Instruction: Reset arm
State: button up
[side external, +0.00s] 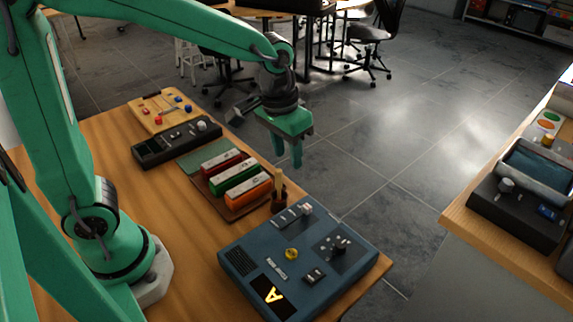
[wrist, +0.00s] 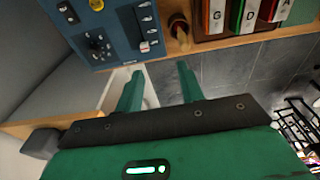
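My gripper (side external: 288,152) is held in the air near the far edge of the wooden table, with its fingers pointing down. In the side external view the fingers look close together, but in the wrist view my gripper (wrist: 160,88) shows two green fingers apart with an empty gap between them. The arm is green, raised and reaching over the table (side external: 135,195). Nothing is held. Floor and the table's edge (wrist: 240,42) show beyond the fingers.
A blue instrument box (side external: 300,262) with knobs sits nearest. Beside it are a small brown cup with a stick (side external: 280,195), a rack with red, green and orange blocks (side external: 236,182), a black box (side external: 176,142) and a wooden board (side external: 160,110). Another table (side external: 470,222) stands right.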

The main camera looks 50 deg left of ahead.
jog(key=s+a+r+t, duration=0.2)
jog(key=s+a+r, duration=0.1)
jog(key=s, duration=0.3)
jog(key=s+a+r+t, duration=0.2)
jog(key=s+a+r, duration=0.1)
jog(key=s+a, duration=0.2)
jog(key=shift+s+a+r, duration=0.25)
jog(key=shift+s+a, duration=0.15)
jog(key=shift+s, duration=0.45)
